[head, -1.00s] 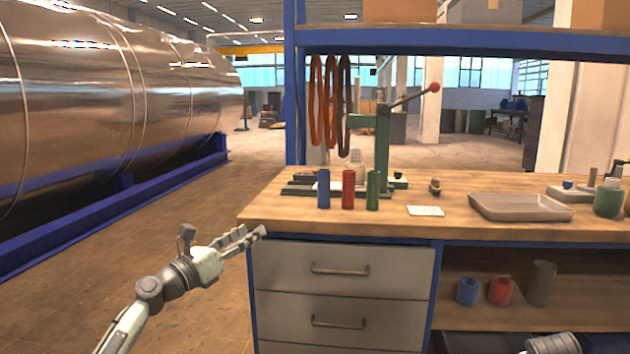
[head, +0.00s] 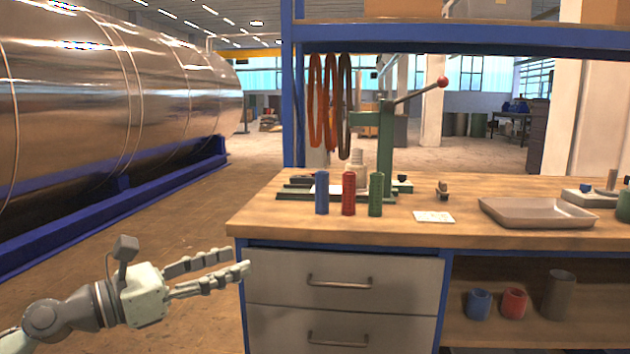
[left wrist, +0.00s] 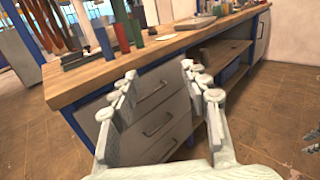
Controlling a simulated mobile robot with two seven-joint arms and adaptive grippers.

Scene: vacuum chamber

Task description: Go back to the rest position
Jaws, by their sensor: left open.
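My left gripper (head: 246,262) is open and empty in the head view. It is beside the left front corner of the workbench (head: 400,233), just below the level of the top. In the left wrist view its two fingers (left wrist: 160,80) are spread, with the bench drawers (left wrist: 155,100) beyond them and nothing between them. My right gripper does not show in the head view now.
Blue (head: 322,193), red (head: 349,194) and green (head: 376,194) cylinders stand on the bench before a green lever press (head: 386,150). A grey tray (head: 535,215) lies to the right. A large metal tank (head: 100,100) is at left. The floor between is clear.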

